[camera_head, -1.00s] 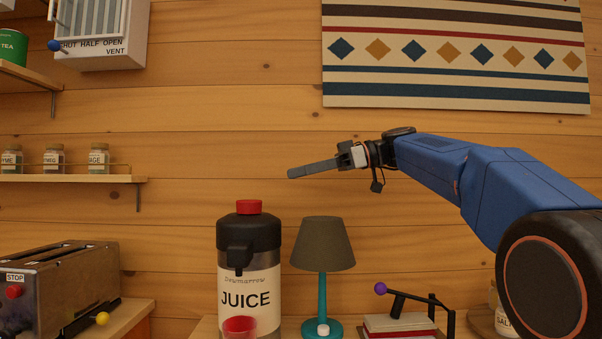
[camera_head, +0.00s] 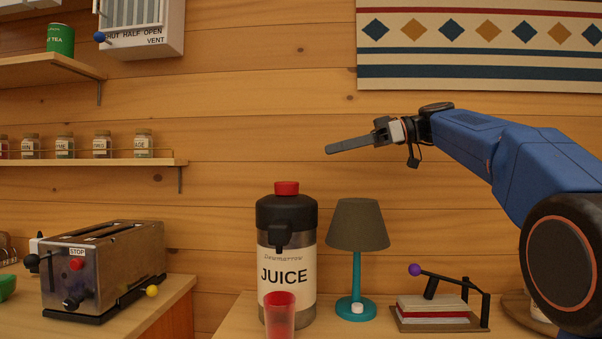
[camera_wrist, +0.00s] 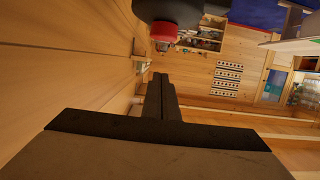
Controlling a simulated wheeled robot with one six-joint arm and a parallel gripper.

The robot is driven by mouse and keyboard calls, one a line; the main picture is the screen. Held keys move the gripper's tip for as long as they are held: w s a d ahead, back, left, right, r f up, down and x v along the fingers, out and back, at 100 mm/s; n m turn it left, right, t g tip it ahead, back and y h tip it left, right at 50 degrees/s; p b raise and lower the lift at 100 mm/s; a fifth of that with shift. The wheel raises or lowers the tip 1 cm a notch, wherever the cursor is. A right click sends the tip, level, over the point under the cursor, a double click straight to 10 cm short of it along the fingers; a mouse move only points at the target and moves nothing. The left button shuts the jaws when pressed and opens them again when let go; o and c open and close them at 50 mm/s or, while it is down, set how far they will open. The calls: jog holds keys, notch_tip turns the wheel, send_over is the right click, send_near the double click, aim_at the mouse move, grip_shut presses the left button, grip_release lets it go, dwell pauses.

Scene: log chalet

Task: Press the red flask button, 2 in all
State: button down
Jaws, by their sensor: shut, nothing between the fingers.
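The juice flask (camera_head: 287,262) stands on the wooden counter, with a black top and a label reading "JUICE". Its red button (camera_head: 286,188) sits on top and stands up from the lid. In the wrist view the red button (camera_wrist: 164,32) shows near the top, on the dark lid (camera_wrist: 170,8). My gripper (camera_head: 328,149) is shut and empty, above and to the right of the button, apart from it. Its shut fingers (camera_wrist: 158,80) also show in the wrist view. A red cup (camera_head: 280,316) stands in front of the flask.
A lamp (camera_head: 357,225) with a grey shade stands just right of the flask. A press-like device with a purple knob (camera_head: 414,269) is further right. A toaster (camera_head: 100,270) stands on a separate counter at left. A shelf of jars (camera_head: 90,162) hangs on the wall.

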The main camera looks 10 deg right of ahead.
send_over(287, 188)
jog(key=w+d, duration=0.2)
jog(key=d, duration=0.1)
jog(key=shift+w+a+f, duration=0.1)
jog(key=shift+w+f, duration=0.1)
jog(key=shift+f, duration=1.05)
notch_tip(287, 188, down, 3)
jog(key=shift+f, duration=0.45)
